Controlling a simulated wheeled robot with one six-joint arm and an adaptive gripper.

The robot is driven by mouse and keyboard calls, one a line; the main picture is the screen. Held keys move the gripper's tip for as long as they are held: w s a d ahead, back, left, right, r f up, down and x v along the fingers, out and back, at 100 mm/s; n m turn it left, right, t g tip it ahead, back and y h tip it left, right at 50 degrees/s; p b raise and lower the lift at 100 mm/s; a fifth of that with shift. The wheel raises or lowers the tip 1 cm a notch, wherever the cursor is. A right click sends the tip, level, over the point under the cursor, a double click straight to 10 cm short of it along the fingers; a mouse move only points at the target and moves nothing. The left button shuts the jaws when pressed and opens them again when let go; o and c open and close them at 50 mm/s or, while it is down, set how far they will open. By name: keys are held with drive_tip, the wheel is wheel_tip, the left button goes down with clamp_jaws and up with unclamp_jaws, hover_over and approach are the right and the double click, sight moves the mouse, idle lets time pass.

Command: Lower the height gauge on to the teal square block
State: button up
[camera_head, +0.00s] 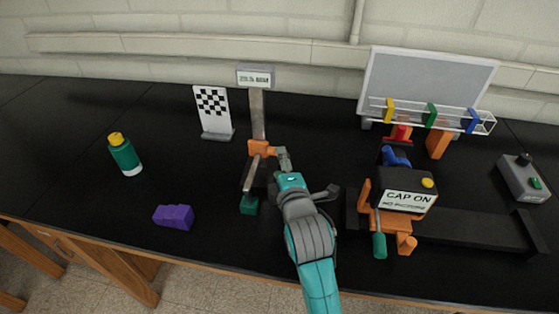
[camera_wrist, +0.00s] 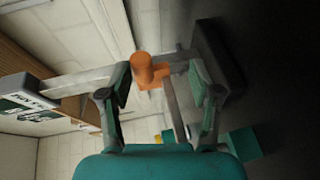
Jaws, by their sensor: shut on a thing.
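The height gauge has an upright grey post (camera_head: 257,115), an orange slider (camera_head: 262,148) and a flat grey measuring arm (camera_head: 251,175) that reaches toward the front. The teal square block (camera_head: 249,206) sits on the black bench below the arm's front end. In the wrist view the block (camera_wrist: 244,143) lies to the right of the arm (camera_wrist: 176,108), apparently with a gap between them. My gripper (camera_head: 277,160) is at the slider's right side, shut on its orange part, which shows between the fingers in the wrist view (camera_wrist: 146,70).
A purple block (camera_head: 174,217) and a green bottle with yellow cap (camera_head: 124,155) stand at left. A checkered board (camera_head: 213,110) is behind. An orange fixture with a "CAP ON" sign (camera_head: 405,201) stands close right of my arm. A control box (camera_head: 524,178) is far right.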

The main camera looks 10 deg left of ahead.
drive_tip(key=v, duration=0.8)
drive_tip(key=shift+s+r, duration=0.2)
drive_tip(key=shift+s, duration=0.15)
idle(0.5)
drive_tip(key=shift+s+d, duration=0.1)
drive_tip(key=shift+d, duration=0.05)
drive_tip(key=v, duration=0.7)
drive_tip(key=shift+s, duration=0.15)
idle(0.6)
